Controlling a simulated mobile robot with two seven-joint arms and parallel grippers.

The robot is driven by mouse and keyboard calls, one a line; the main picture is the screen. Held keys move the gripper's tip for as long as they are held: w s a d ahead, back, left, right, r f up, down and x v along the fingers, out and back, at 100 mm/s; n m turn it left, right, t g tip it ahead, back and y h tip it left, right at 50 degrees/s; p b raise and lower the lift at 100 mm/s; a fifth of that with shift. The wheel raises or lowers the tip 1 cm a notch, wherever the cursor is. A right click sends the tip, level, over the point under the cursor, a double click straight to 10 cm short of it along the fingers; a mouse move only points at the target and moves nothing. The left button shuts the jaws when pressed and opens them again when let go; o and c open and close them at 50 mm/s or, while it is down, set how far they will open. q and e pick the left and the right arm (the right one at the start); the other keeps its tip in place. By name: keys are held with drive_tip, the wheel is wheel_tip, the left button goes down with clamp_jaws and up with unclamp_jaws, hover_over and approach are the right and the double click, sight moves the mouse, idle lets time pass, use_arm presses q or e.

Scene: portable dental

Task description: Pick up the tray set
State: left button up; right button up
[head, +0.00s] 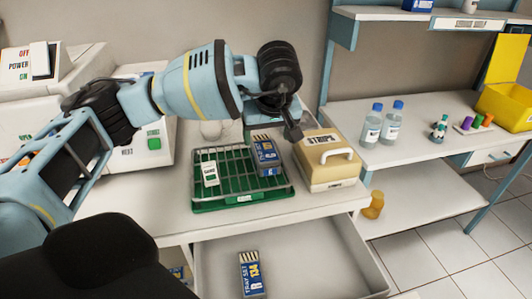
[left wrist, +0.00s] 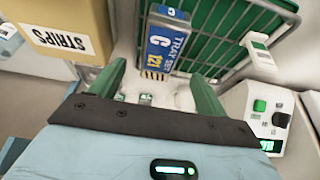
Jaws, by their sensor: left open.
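A blue tray set (head: 266,157) marked C stands at the right end of a green wire rack (head: 240,198) on the counter. It also shows in the left wrist view (left wrist: 166,42), label readable, ahead of and between the fingers. My left gripper (left wrist: 160,80) is open, its two green fingers apart with nothing between the tips. In the head view my left gripper (head: 292,130) hangs above the right end of the rack, partly hidden by its own wrist. A second blue tray set (head: 251,275), marked B, lies in the open drawer (head: 300,262). My right gripper is not in view.
A white card (head: 210,173) is in the rack's left part. A machine with a green button (head: 154,143) stands behind left. Bottles (head: 391,122) stand on the right shelf.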

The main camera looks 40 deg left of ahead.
sight(265, 146)
use_arm(q)
drive_tip(key=shift+x, duration=3.65)
drive_tip(key=c, duration=1.2)
drive_tip(key=shift+r, duration=0.15)
drive_tip(key=shift+r, duration=0.45)
wheel_tip(265, 146, up, 2)
drive_tip(key=shift+r, duration=0.15)
drive_tip(key=s+d+r, duration=0.1)
drive_tip(key=s+d, duration=0.7)
drive_tip(key=s, duration=0.5)
drive_tip(key=shift+s+d+r+b, duration=0.2)
drive_tip(key=shift+d+r+b, duration=0.15)
drive_tip(key=shift+b, duration=0.1)
